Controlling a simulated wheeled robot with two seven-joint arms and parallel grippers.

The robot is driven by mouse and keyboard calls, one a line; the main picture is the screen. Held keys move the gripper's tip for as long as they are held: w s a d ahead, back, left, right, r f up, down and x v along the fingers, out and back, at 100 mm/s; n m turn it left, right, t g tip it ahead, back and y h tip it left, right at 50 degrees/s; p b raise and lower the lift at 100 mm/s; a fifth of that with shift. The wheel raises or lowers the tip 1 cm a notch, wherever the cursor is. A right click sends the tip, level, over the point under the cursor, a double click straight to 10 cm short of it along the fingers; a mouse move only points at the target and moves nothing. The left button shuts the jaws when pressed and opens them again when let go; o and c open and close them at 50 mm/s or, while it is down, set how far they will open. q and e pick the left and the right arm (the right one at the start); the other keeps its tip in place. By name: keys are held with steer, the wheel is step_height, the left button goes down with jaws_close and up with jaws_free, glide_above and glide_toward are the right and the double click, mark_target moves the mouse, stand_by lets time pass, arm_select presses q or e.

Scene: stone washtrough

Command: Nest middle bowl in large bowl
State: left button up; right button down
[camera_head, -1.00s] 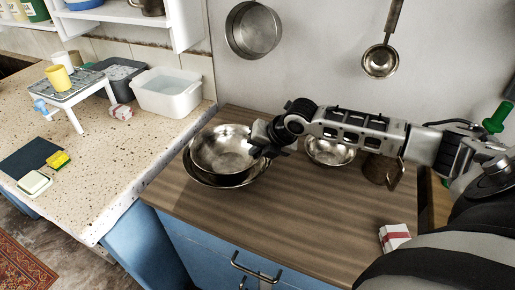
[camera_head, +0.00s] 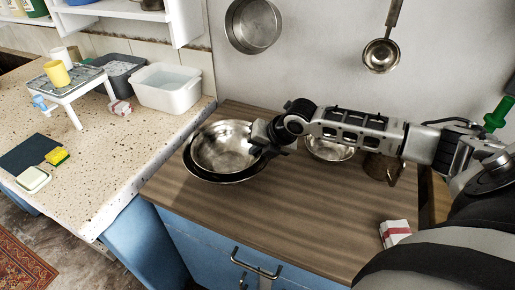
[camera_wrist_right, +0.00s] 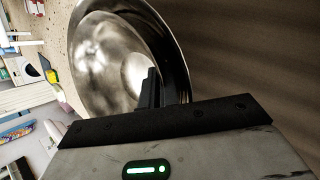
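The middle bowl (camera_head: 220,148), shiny metal, sits within the outline of the wider large bowl (camera_head: 213,178) on the wooden counter. The large bowl's dark inside shows as a crescent along the left and front. My right gripper (camera_head: 266,140) is at the middle bowl's right rim and looks shut on it. In the right wrist view, a dark finger (camera_wrist_right: 150,90) overlaps the shiny inside of the middle bowl (camera_wrist_right: 100,60); the other finger is hidden. I cannot tell whether the middle bowl touches the large bowl's bottom. My left gripper is not in view.
A smaller metal bowl (camera_head: 328,150) and a brown mug (camera_head: 382,168) stand behind and under my right forearm. A red-and-white box (camera_head: 395,232) lies at the right. The front of the wooden counter (camera_head: 270,205) is clear. A pan (camera_head: 253,25) and ladle (camera_head: 383,55) hang behind.

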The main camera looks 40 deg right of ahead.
steer(key=shift+f, duration=0.15)
stand_by(0.4)
steer(key=c, duration=1.6)
jaws_free()
steer(key=o, duration=0.5)
steer(key=shift+s+f, duration=0.1)
steer(key=shift+f, duration=0.05)
steer(key=shift+c, duration=0.2)
